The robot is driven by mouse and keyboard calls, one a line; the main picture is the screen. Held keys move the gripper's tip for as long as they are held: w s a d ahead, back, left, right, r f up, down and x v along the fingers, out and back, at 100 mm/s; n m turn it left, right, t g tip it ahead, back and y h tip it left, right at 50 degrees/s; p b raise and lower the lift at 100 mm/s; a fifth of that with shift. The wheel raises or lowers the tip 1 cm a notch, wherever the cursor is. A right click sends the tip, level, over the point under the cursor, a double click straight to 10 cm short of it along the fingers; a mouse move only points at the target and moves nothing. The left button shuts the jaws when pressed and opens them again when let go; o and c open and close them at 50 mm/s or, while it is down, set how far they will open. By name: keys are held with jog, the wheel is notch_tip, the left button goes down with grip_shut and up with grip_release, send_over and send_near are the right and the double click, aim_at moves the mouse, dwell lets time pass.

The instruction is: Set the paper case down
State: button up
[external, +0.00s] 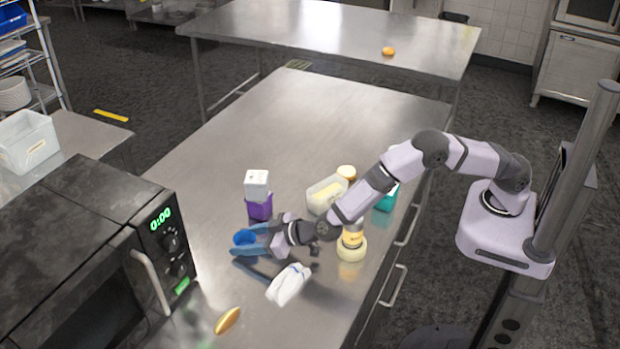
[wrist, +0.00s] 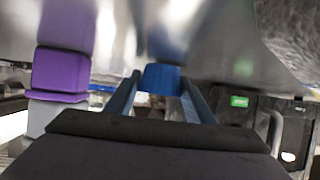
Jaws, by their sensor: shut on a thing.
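The paper case is a small blue cup (external: 244,238), held at the tips of my gripper (external: 250,240). In the wrist view the blue paper case (wrist: 161,78) sits between the two blue fingers of my gripper (wrist: 160,88), which are shut on it. In the external view my gripper reaches left, low over the steel table (external: 300,110), with a dark shadow below the fingers. I cannot tell whether the case touches the table.
A butter container (external: 326,195), a jar (external: 352,240) and a gold oval thing (external: 228,320) are on the table. A microwave (external: 95,265) stands at left.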

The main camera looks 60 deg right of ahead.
jog(key=shift+f, duration=0.25)
jog(key=o, duration=1)
jog(key=shift+s+r, duration=0.1)
jog(key=shift+r, duration=0.1)
jog(key=shift+s+r, duration=0.15)
jog(key=shift+s, duration=0.05)
jog(key=b+v, duration=0.2)
jog(key=v, duration=0.9)
jog(key=shift+s+d, duration=0.1)
jog(key=shift+s, duration=0.1)
jog(key=shift+r, duration=0.1)
